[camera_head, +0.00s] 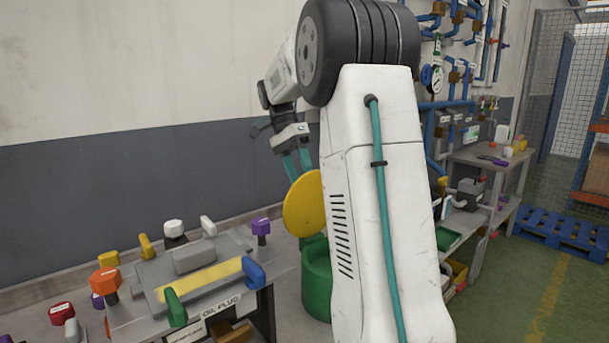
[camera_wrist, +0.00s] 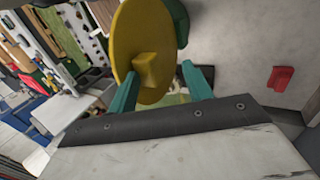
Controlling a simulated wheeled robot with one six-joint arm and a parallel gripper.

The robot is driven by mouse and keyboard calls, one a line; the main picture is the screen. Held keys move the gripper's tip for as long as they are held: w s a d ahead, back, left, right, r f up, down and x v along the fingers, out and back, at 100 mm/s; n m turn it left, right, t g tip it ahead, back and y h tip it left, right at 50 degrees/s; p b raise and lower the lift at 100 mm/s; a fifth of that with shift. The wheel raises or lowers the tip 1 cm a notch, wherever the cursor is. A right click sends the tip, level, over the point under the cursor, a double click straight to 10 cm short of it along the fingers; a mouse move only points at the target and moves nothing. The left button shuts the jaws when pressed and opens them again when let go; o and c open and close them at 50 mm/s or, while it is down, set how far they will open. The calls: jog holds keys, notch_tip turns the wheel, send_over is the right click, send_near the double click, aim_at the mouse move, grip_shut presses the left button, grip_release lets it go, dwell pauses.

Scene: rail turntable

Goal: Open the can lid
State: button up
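The green can (camera_head: 317,283) stands on the surface behind my arm, which hides its right part. Its round yellow lid (camera_head: 303,207) is tipped up, close to vertical, with its lower edge near the can's top. In the wrist view the lid (camera_wrist: 131,35) shows its face with a square yellow knob (camera_wrist: 147,70). My gripper (camera_wrist: 159,70) has its two teal fingers spread apart, with the knob near the left fingertip and a clear gap to the right finger. In the head view my gripper (camera_head: 297,161) is just above the lid's upper edge.
A grey workbench panel (camera_head: 205,283) with coloured handles and knobs stands to the left of the can. A wall runs behind. Shelves and a side table (camera_head: 487,155) stand to the right, with a blue pallet (camera_head: 562,232) on the floor. The wrist view shows a red block (camera_wrist: 281,78).

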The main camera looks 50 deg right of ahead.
jog(key=w, duration=0.1)
jog(key=w+r, duration=0.1)
jog(key=w, duration=0.1)
jog(key=shift+d+r, duration=0.25)
jog(key=shift+r, duration=0.1)
dwell(0.3)
jog(key=s+a+r, duration=0.2)
jog(key=s+a, duration=0.1)
jog(key=s, duration=0.4)
jog(key=s+a+r, duration=0.3)
jog(key=s+a, duration=0.1)
jog(key=s, duration=0.3)
jog(key=shift+s, duration=0.2)
dwell(0.4)
